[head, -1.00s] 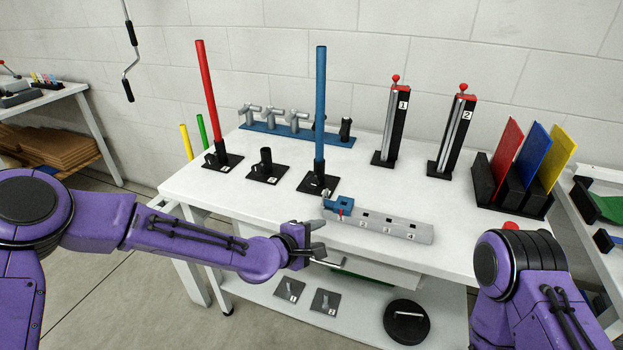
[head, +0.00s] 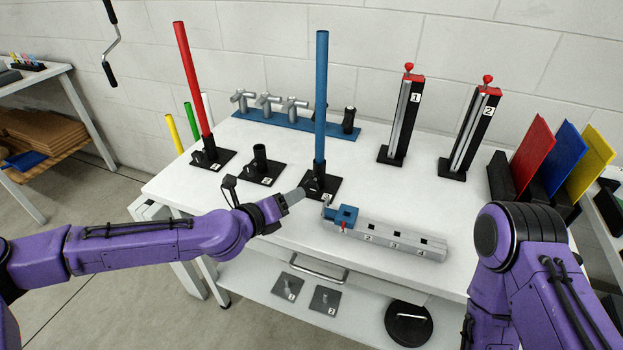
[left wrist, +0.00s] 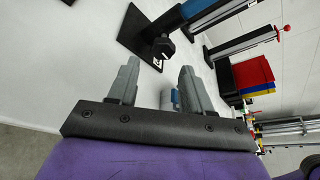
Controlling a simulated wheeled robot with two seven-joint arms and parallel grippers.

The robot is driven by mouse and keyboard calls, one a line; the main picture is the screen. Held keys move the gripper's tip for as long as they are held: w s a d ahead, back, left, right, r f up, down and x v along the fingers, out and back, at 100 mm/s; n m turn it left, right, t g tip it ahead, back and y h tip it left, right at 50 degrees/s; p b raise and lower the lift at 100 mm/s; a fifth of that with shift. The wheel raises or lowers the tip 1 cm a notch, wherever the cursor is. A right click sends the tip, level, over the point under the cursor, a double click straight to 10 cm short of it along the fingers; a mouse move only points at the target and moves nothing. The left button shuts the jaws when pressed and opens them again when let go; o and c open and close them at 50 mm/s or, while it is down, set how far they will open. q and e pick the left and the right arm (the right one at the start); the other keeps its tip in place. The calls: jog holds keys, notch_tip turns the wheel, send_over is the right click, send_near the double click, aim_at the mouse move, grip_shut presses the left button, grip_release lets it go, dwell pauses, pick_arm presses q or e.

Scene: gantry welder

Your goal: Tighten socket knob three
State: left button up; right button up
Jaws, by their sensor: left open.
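Socket three is the black base (head: 323,188) under the upright blue tube (head: 320,100). Its small dark knob (head: 313,185) sits low on the front of the socket, partly behind my gripper. In the left wrist view the knob (left wrist: 163,47) shows beyond my fingertips, roughly in line with the gap between them. My left gripper (head: 298,193) is open and empty, just front-left of the socket; it also shows in the left wrist view (left wrist: 160,66). A gap shows between fingers and knob. My right arm is at the right; its gripper is out of view.
Socket one (head: 212,158) holds a red tube (head: 190,80); socket two (head: 259,170) is empty. A grey numbered block (head: 400,239) with a blue piece (head: 342,214) lies to the right of my gripper. Two numbered towers (head: 401,120) stand behind on the white table (head: 455,205).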

aim_at(309, 188)
pick_arm(q)
jog(key=shift+w+d+f+p, duration=0.1)
jog(key=shift+w+d+p, duration=0.35)
jog(key=shift+w+d, duration=0.6)
jog(key=x, duration=0.3)
jog(key=p+x, duration=0.1)
jog(key=x, duration=0.1)
jog(key=shift+w+a+f, duration=0.1)
jog(key=shift+w+f, duration=0.1)
jog(key=shift+f, duration=0.1)
jog(key=shift+w+d+f, duration=0.1)
jog(key=shift+w+d, duration=0.2)
pick_arm(e)
jog(key=shift+s+r, duration=0.25)
jog(key=shift+r, duration=0.9)
pick_arm(q)
jog(key=c, duration=0.8)
